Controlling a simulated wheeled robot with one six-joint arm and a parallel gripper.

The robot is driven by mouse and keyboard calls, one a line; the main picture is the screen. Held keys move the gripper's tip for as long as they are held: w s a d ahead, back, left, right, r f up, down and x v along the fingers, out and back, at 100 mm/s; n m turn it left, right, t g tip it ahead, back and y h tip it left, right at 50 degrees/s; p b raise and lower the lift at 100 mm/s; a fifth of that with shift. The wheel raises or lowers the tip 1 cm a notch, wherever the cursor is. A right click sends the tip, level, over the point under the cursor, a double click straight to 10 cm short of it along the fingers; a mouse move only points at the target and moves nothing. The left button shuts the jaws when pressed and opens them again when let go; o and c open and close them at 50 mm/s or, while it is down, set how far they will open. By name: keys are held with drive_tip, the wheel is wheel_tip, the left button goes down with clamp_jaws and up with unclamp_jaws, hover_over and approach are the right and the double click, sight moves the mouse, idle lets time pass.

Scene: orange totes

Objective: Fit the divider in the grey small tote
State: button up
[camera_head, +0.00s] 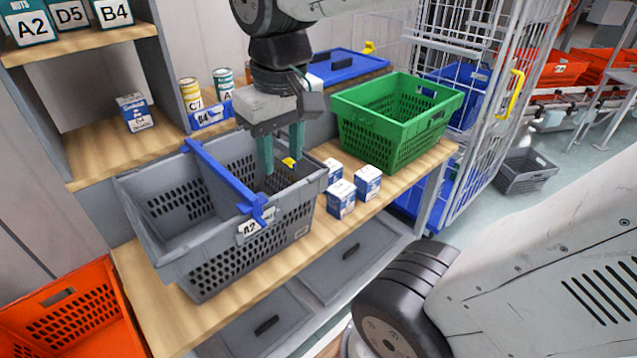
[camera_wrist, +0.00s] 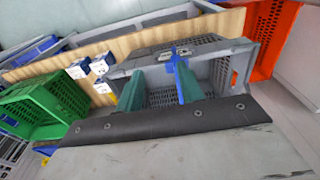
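The grey small tote (camera_head: 182,268) stands on the wooden shelf, with an A2 label (camera_head: 255,224) on its front wall. The blue divider (camera_head: 222,176) lies across the tote from back rim to front rim, splitting it into left and right parts. Its near end sits at the front rim above the label; I cannot tell whether both ends are fully seated. My gripper (camera_head: 281,160) is over the right part, to the right of the divider. Its teal fingers are apart with nothing visible between them. In the wrist view, the divider (camera_wrist: 185,82) shows close beside one finger.
A green tote (camera_head: 390,140) and several small blue-white boxes (camera_head: 341,198) stand right of the grey tote. An orange tote (camera_head: 70,315) is at lower left. Shelves with cans (camera_head: 190,92) and a box (camera_head: 133,112) are behind. A wire cage (camera_head: 500,90) stands at right.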

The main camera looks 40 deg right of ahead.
drive_tip(key=s+f, duration=0.2)
drive_tip(key=s, duration=0.6)
drive_tip(key=shift+d+f, duration=0.3)
drive_tip(key=shift+d, duration=0.05)
